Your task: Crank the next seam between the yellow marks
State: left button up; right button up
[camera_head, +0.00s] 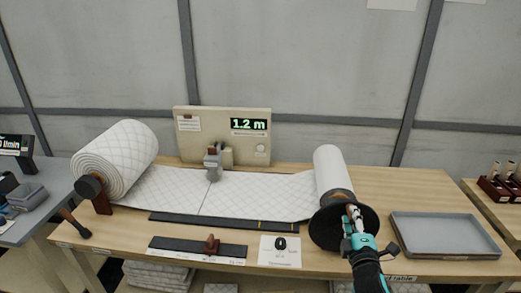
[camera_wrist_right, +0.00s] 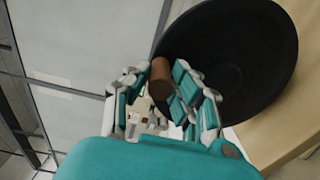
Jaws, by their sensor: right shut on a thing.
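The white quilted wadding (camera_head: 255,192) runs flat from a thick roll (camera_head: 118,158) at left to a thinner roll (camera_head: 330,172) at right. A dark seam line (camera_head: 204,199) crosses the sheet left of its middle. Small yellow marks (camera_head: 262,226) show on the right part of the dark strip (camera_head: 215,222) along the sheet's front edge; the seam lies left of them. My right gripper (camera_head: 354,222) is at the black crank disc (camera_head: 333,235) of the right roll. In the wrist view its fingers are shut on the brown crank handle (camera_wrist_right: 160,78). My left gripper is out of view.
A beige panel (camera_head: 222,123) behind the sheet reads 1.2 m. A grey clamp-like device (camera_head: 213,162) stands at the sheet's back edge. A dark block with a brown knob (camera_head: 210,244) and a white card (camera_head: 280,251) lie in front. An empty grey tray (camera_head: 445,234) sits at right.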

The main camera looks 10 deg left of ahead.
jog(key=shift+d, duration=0.1)
jog(key=shift+d+f, duration=0.2)
jog(key=shift+d, duration=0.8)
jog(key=shift+d+f+p, duration=0.3)
jog(key=shift+d+f, duration=0.05)
jog(key=shift+d, duration=0.45)
jog(key=shift+d+f, duration=0.1)
jog(key=shift+d+f, duration=0.4)
jog(key=shift+d, duration=0.3)
